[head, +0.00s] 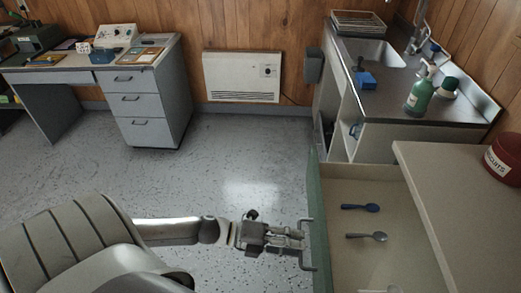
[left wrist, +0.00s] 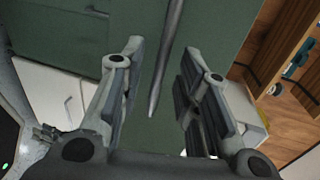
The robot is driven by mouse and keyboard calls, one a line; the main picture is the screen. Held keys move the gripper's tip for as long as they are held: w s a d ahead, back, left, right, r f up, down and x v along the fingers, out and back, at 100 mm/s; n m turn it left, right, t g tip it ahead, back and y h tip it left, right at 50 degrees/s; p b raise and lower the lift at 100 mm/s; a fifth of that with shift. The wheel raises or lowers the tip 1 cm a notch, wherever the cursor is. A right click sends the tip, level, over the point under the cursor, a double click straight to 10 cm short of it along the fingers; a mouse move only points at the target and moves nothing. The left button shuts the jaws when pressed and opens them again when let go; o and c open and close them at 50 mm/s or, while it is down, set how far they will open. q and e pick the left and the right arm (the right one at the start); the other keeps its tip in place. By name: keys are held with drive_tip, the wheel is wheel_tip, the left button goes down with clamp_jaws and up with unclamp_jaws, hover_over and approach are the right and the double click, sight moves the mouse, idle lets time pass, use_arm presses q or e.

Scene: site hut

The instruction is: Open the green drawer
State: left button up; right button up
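The green drawer (head: 319,225) stands pulled out from under the counter at the right of the head view. Its inside is visible, with a blue spoon (head: 360,207) and a grey spoon (head: 367,236) lying in it. Its bar handle (head: 307,262) is on the front, facing my left gripper (head: 298,240). In the left wrist view the green front (left wrist: 55,35) fills the back, and the handle (left wrist: 168,60) runs between the two parted fingers of my left gripper (left wrist: 163,75), with gaps on both sides. My right gripper is not in view.
A beige countertop (head: 455,190) with a red tin (head: 506,158) overhangs the drawer. A sink unit (head: 385,110) with a green bottle (head: 419,95) is behind it. A grey desk (head: 150,95) stands back left. The speckled floor (head: 250,160) between is clear.

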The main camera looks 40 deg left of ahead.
use_arm(q)
drive_tip(key=v, duration=0.9)
drive_tip(key=shift+s+a, duration=0.25)
drive_tip(key=shift+a, duration=0.05)
drive_tip(key=s+a+f+n+y, duration=0.1)
drive_tip(key=a+f+n+y, duration=0.4)
drive_tip(key=f, duration=0.4)
drive_tip(key=s+a+f+n+y, duration=0.25)
drive_tip(key=f+n, duration=0.35)
drive_tip(key=f, duration=0.4)
drive_tip(key=s+a+f+n+y, duration=0.1)
drive_tip(key=a+f+n+y, duration=0.4)
drive_tip(key=f, duration=0.4)
drive_tip(key=s+d+f+n+g, duration=0.4)
drive_tip(key=s+d+f, duration=0.3)
drive_tip(key=s, duration=0.3)
drive_tip(key=s+d+f+n+g, duration=0.4)
drive_tip(key=s+d+f+n, duration=0.2)
drive_tip(key=s, duration=0.5)
wheel_tip(320, 180, down, 3)
drive_tip(key=shift+s+d+f, duration=0.1)
drive_tip(key=shift+s+d, duration=0.05)
drive_tip(key=shift+d, duration=0.95)
